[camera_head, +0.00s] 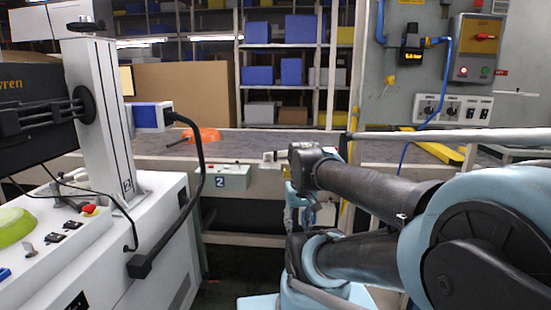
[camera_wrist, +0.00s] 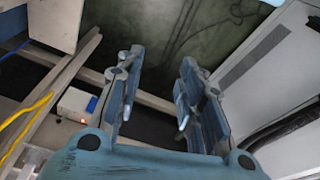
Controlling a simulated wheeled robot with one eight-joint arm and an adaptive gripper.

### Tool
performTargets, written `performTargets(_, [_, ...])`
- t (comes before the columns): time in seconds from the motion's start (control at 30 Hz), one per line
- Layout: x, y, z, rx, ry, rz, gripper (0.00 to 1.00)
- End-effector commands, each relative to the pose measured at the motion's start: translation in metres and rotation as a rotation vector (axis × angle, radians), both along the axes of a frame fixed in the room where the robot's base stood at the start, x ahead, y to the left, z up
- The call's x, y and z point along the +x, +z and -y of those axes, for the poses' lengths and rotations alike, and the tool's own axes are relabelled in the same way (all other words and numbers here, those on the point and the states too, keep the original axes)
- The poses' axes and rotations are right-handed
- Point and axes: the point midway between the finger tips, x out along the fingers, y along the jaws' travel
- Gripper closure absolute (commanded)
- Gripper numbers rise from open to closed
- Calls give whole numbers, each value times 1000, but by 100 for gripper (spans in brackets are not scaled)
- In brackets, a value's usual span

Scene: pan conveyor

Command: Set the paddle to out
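I cannot clearly make out a paddle in either view. In the wrist view a small white box (camera_wrist: 76,104) with an orange light sits left of my gripper. My gripper (camera_wrist: 162,58) is open and empty, apart from everything, over the dark floor. In the head view my arm hides most of the gripper.
A wall panel (camera_head: 452,108) with switches is at right. A yellow cable (camera_wrist: 27,112) runs at left in the wrist view.

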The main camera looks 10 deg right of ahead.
Motion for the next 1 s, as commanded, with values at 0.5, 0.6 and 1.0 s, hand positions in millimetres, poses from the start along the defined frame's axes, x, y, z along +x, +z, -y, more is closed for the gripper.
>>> performTargets(0.5, [123, 133, -1, -2, 16, -57, 65])
performTargets(0.6, [149, 153, 0, -2, 19, -68, 65])
performTargets(1.0, [261, 217, 1, -3, 28, -114, 65])
